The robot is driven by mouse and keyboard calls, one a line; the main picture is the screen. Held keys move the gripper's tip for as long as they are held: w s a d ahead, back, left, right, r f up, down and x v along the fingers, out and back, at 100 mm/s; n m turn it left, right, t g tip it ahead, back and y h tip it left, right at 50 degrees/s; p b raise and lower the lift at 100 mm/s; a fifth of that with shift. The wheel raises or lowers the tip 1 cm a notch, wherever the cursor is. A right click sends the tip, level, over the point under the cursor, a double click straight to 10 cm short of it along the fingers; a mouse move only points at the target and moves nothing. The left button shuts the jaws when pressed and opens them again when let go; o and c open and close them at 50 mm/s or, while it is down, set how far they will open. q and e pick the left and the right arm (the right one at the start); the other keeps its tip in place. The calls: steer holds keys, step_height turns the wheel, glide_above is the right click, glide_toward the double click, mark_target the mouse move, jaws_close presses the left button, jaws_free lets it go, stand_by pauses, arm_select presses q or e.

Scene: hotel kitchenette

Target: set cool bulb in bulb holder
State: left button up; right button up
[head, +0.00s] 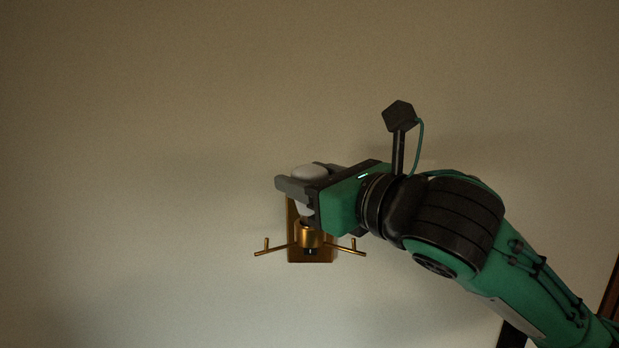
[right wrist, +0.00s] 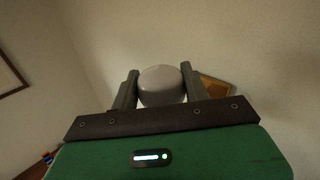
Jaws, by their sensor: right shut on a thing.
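My right gripper (head: 302,187) is shut on a whitish rounded bulb (head: 309,172). In the right wrist view the bulb (right wrist: 162,85) sits between the two grey fingers (right wrist: 158,90). The bulb holder (head: 310,236) is a brass socket on a wall plate with an arm to each side. The bulb is directly above the socket in the head view; its lower part narrows towards the socket. Whether its base touches or enters the socket I cannot tell, as a finger and the gripper body cover part of it. My left gripper is not in view.
The plain beige wall (head: 150,120) around the holder is clear. Brass side arms (head: 273,249) with small upright pegs stick out left and right below the gripper. A framed picture (right wrist: 10,78) hangs at the left in the right wrist view.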

steer(key=shift+f, duration=0.5)
stand_by(0.4)
steer(key=o, duration=1)
steer(key=shift+o, duration=0.2)
steer(key=shift+b, duration=0.3)
